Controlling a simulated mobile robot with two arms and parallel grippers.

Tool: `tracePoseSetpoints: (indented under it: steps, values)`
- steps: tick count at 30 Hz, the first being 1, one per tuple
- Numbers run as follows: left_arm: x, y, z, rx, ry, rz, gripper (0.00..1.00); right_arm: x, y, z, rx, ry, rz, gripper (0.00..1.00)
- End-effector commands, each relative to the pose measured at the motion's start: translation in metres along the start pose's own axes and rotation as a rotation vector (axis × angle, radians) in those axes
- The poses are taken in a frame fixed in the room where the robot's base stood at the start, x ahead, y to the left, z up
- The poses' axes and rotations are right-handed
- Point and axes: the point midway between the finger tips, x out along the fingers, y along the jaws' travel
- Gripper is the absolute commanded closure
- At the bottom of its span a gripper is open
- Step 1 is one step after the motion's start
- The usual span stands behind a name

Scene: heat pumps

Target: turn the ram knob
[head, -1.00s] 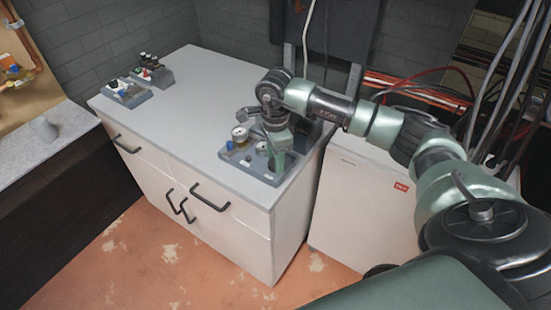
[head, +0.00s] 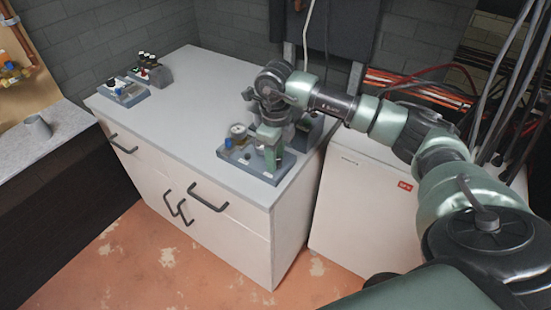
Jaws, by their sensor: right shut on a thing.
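A grey-blue control panel (head: 230,156) lies at the right front part of the white cabinet top. It carries a round gauge (head: 238,130) and a small blue part (head: 229,143). My right gripper (head: 271,158) points down over the right half of this panel. It is shut on a small part there, which I take to be the ram knob; the fingers hide it. My left gripper is not in view.
The white cabinet (head: 180,95) has a wide clear top. Two small control boxes (head: 126,95) with coloured knobs stand at its far left. A white appliance (head: 355,190) is at the right, with hanging cables (head: 505,90) beyond. A grey cup (head: 38,127) stands on the left counter.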

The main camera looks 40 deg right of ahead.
Motion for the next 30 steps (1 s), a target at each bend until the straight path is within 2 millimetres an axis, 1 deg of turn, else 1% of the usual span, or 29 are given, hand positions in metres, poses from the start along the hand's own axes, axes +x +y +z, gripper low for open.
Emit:
tracePoseSetpoints:
  steps: [9,18,24,30]
  values:
    - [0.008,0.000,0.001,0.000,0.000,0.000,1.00,-0.001,0.000,0.001,0.298,-0.004,-0.002,1.00]
    - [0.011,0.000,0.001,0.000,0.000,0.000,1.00,-0.001,0.000,0.001,0.537,-0.003,-0.002,1.00]
    - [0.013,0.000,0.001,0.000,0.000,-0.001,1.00,-0.001,0.000,0.001,0.642,-0.004,-0.001,1.00]
    - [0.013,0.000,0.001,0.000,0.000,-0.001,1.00,-0.002,0.000,0.001,0.699,-0.005,-0.001,1.00]
